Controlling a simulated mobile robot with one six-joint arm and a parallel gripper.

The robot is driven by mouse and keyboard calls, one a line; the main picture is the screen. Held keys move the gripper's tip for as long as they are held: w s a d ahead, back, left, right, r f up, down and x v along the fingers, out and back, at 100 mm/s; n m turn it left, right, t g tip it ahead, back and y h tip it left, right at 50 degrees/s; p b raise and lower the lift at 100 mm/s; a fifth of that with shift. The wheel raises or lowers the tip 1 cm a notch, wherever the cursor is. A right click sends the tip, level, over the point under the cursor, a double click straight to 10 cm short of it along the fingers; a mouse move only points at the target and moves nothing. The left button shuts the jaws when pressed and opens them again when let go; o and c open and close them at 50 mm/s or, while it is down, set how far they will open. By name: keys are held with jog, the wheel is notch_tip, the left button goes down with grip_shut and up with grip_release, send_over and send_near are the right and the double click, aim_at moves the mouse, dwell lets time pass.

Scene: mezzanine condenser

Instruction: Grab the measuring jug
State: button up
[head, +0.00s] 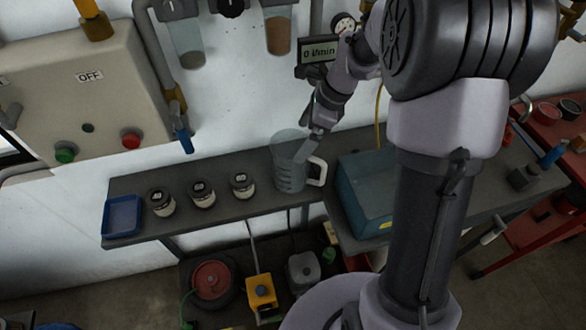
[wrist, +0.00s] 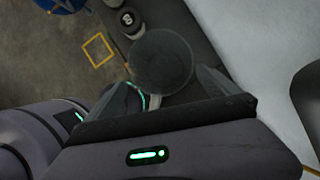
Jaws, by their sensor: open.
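The measuring jug (head: 289,177) is a clear, greyish vessel with a pale handle on its right side. It stands upright on the dark grey shelf (head: 230,206). My gripper (head: 312,147) is just above the jug's rim in the head view, pointing down. In the wrist view the round top of the jug (wrist: 161,62) lies between the two open fingers of my gripper (wrist: 168,84). The fingers are apart and hold nothing. In the head view the fingertips overlap the jug's upper part, and I cannot tell if they touch it.
Several small dark-lidded jars (head: 202,194) stand left of the jug, with a blue tray (head: 122,216) at the shelf's left end. A teal box (head: 364,190) stands close on the right. A flow display (head: 318,52) and filter bowls hang on the wall behind.

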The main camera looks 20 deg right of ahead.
aim_at(292, 151)
jog(key=b+x, duration=0.2)
jog(key=x, duration=0.5)
jog(key=shift+w+a+f+b, duration=0.1)
jog(key=shift+w+f+b, duration=0.15)
jog(key=shift+b, duration=0.1)
jog(key=c, duration=1.8)
